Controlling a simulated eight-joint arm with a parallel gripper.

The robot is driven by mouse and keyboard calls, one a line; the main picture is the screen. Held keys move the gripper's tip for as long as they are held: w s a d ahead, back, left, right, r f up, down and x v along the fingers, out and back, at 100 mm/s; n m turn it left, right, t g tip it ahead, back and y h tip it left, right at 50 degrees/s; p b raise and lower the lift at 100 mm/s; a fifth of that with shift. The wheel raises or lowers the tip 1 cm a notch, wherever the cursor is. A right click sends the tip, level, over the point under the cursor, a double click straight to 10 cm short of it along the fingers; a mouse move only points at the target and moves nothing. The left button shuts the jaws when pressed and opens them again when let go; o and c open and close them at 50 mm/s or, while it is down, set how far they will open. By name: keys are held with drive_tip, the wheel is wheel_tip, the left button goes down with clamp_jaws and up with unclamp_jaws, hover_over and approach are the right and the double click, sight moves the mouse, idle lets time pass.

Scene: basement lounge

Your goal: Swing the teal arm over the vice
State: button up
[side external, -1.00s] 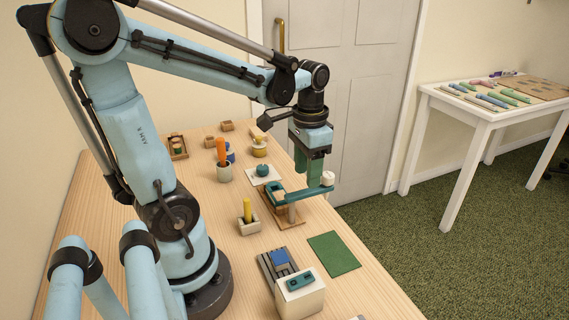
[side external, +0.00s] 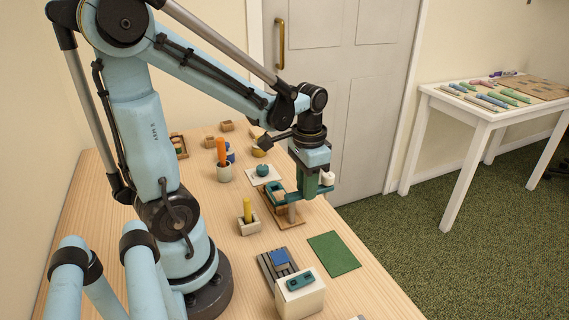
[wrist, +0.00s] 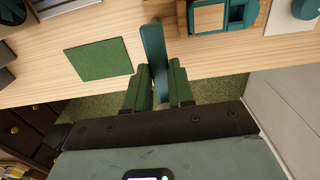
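The teal arm (side external: 301,194) is a flat bar on a grey post (side external: 292,213) on a wooden base, with a white knob (side external: 327,178) at its outer end. In the wrist view the teal arm (wrist: 152,48) points away from the vice, past the table edge. The teal vice (side external: 273,190), with a wooden block in it, stands left of the post; it also shows in the wrist view (wrist: 238,14). My gripper (side external: 312,194) is down at the bar. Its green fingers (wrist: 158,80) lie on both sides of it. I cannot tell whether they press on it.
A green mat (side external: 334,253) lies in front of the base. A yellow peg in a holder (side external: 248,216) stands to the left. A white box (side external: 300,295) is nearer the camera. The door (side external: 355,90) stands behind.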

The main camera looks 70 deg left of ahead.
clamp_jaws()
drive_tip(key=shift+a+n, duration=0.1)
drive_tip(key=shift+n, duration=0.2)
drive_tip(key=n, duration=0.2)
drive_tip(key=a+n, duration=0.1)
drive_tip(key=shift+s+n, duration=0.15)
drive_tip(key=shift+n, duration=0.25)
drive_tip(key=n, duration=0.3)
drive_tip(key=a+n, duration=0.1)
drive_tip(key=shift+s+a, duration=0.1)
drive_tip(key=shift+s, duration=0.25)
drive_tip(key=n, duration=0.3)
drive_tip(key=s+n, duration=0.1)
drive_tip(key=n, duration=0.1)
drive_tip(key=shift+a, duration=0.35)
drive_tip(key=shift+s+a+n, duration=0.1)
drive_tip(key=shift+s+n, duration=0.25)
drive_tip(key=shift+n, duration=0.75)
drive_tip(key=shift+s+n, duration=0.35)
drive_tip(key=shift+n, duration=0.75)
